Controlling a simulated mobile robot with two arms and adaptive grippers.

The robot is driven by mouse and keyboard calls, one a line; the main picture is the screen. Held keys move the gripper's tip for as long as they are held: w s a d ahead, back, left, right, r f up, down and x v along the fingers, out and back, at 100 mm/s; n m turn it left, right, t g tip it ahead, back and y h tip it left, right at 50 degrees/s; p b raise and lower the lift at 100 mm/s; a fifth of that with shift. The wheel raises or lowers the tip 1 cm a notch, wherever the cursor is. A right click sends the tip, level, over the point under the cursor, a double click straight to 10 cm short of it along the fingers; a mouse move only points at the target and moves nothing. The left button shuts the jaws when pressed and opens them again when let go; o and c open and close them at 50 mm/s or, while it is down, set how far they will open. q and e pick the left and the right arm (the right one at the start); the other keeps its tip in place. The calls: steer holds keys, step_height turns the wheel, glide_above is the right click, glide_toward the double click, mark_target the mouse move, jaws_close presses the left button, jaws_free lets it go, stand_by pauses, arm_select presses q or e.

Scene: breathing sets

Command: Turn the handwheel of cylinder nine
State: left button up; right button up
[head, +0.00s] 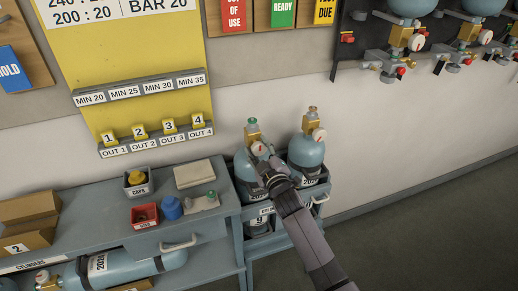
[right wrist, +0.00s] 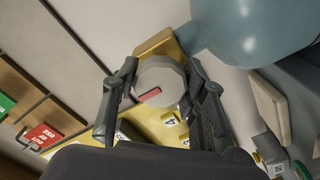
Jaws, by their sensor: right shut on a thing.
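Cylinder nine (head: 243,168) is a blue bottle standing upright in the left bay of the rack, with a "9" low on its body. My right gripper (head: 268,165) is at the valve. In the right wrist view its two fingers (right wrist: 158,95) stand on either side of the handwheel, shut on it. My arm hides part of the cylinder. My left gripper is not in view.
A second blue cylinder (head: 306,152) stands close on the right in the same rack. A bench (head: 105,205) with small bins lies to the left. More cylinders hang on the dark wall panel (head: 352,48) at upper right. The floor at right is clear.

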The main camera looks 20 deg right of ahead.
stand_by(0.3)
steer(key=o, duration=1.2)
steer(key=shift+c, duration=0.2)
steer(key=shift+s, duration=0.1)
steer(key=s, duration=1.2)
steer(key=shift+d, duration=0.2)
steer(key=shift+w, duration=0.1)
